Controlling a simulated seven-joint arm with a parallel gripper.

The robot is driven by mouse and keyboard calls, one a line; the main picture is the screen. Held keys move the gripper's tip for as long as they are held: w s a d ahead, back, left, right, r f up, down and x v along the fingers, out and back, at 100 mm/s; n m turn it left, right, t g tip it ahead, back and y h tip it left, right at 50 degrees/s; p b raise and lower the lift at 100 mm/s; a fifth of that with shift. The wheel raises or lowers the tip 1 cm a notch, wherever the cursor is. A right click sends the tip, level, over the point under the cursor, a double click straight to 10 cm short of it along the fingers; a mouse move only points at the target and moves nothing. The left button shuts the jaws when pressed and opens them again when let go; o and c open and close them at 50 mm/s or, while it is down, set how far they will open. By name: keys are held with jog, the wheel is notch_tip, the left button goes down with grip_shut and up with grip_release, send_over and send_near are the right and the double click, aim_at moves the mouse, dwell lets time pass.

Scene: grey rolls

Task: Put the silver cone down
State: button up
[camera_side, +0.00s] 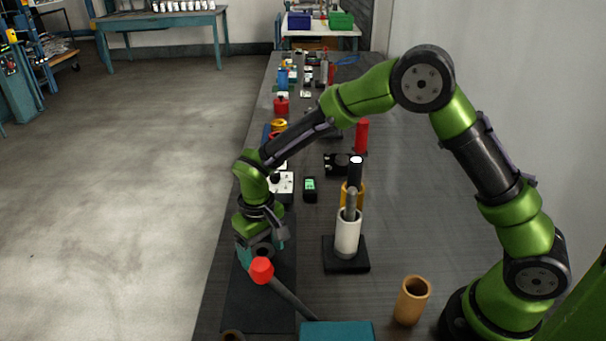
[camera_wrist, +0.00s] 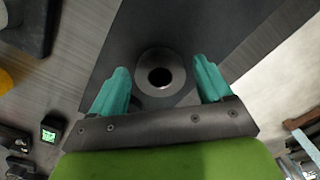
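The silver cone (camera_wrist: 160,56), grey with a dark round hole in its top, stands on the dark mat (camera_wrist: 195,25) in the wrist view. My gripper (camera_wrist: 162,85) has its two teal fingers spread wide on either side of it, with a visible gap on each side in that view. In the side view my gripper (camera_side: 262,249) is low over the dark mat (camera_side: 255,312) at the left edge of the table. The cone is mostly hidden there by the fingers and a red-headed tool in front.
The red-headed tool (camera_side: 261,270) leans close in front of my gripper. A white roll (camera_side: 347,232) stands on a black base to the right. A tan tube (camera_side: 411,301) and a teal box (camera_side: 338,331) are nearer the camera. Several items line the table behind.

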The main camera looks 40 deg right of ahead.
notch_tip(320, 180, up, 12)
jog(key=s+d+r+m+t+y, duration=0.1)
jog(key=s+d+r+m+t, duration=0.15)
jog(key=s+d+r, duration=0.65)
jog(key=s+d+r+m+t+y, duration=0.1)
jog(key=s+d+t, duration=0.3)
jog(key=s, duration=0.5)
jog(key=shift+s+d+t, duration=0.35)
jog(key=shift+s+t, duration=0.05)
jog(key=shift+t, duration=0.05)
